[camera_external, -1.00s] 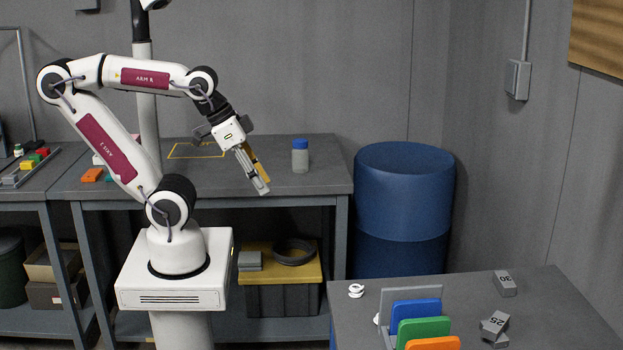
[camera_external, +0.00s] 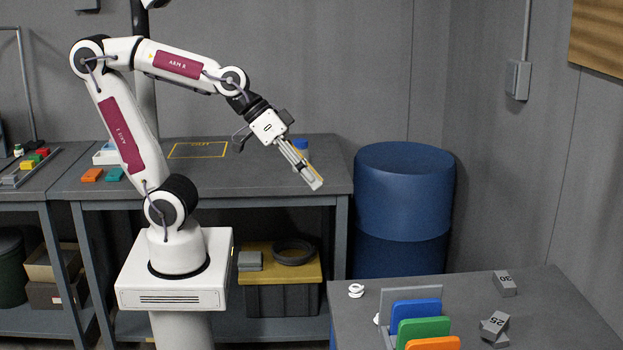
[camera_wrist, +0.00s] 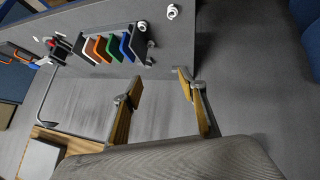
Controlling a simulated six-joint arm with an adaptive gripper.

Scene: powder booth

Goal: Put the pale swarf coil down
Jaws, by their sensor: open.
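A small pale coil (camera_external: 356,290) sits on the near right grey table, close to its back left corner. It also shows at the top of the wrist view (camera_wrist: 172,11). My gripper (camera_external: 313,182) is in the air, between the back bench and the near table, above and left of the coil. In the wrist view its two fingers (camera_wrist: 156,90) stand apart with nothing between them. The coil is well away from the fingers.
A rack of coloured plates (camera_external: 419,327) stands right of the coil. A small light piece (camera_external: 377,319) lies at its left side. Grey numbered blocks (camera_external: 505,284) lie further right. A blue drum (camera_external: 403,205) stands behind the table. A blue-capped jar (camera_external: 300,150) is partly behind my gripper.

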